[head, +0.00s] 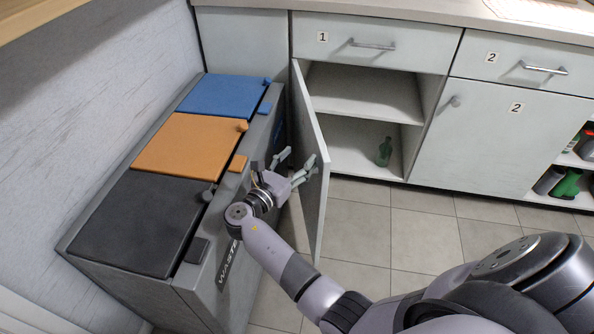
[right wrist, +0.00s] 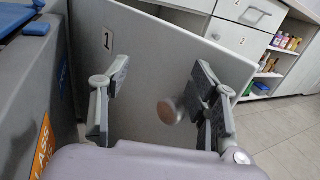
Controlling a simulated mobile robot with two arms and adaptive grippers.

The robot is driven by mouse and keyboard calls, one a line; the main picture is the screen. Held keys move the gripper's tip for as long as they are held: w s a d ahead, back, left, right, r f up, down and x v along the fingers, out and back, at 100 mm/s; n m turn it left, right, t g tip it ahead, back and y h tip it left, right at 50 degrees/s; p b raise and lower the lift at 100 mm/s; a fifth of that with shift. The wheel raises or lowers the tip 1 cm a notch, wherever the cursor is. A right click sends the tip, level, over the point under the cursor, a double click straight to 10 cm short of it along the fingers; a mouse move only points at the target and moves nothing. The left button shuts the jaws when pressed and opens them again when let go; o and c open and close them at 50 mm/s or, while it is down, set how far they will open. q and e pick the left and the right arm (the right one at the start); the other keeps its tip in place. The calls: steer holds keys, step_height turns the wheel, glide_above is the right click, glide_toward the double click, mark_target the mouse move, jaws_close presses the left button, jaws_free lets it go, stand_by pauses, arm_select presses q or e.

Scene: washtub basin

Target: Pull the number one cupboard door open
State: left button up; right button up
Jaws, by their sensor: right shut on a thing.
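The number one cupboard door (head: 312,215) stands swung out from its cupboard (head: 365,120), which shows open shelves. In the right wrist view the door's outer face (right wrist: 140,60) carries the label 1 and a round knob (right wrist: 168,110). My right gripper (head: 298,160) is at the outer face of the door, between it and the waste bins. In the right wrist view its fingers (right wrist: 162,75) stand to either side of the knob, apart from each other. The gripper is shut on the door, though the exact contact is hard to see. My left gripper is not in view.
Waste bins (head: 196,262) with blue, orange and dark lids stand close left of the door. A green bottle (head: 384,152) stands on the cupboard's lower shelf. Drawer one (head: 335,35) is shut above. The number two door (head: 500,140) is shut. Tiled floor (head: 375,245) lies clear right of the door.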

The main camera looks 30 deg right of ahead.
step_height(320, 180, up, 6)
steer(key=shift+s+a, duration=0.1)
steer(key=shift+s, duration=0.1)
stand_by(0.6)
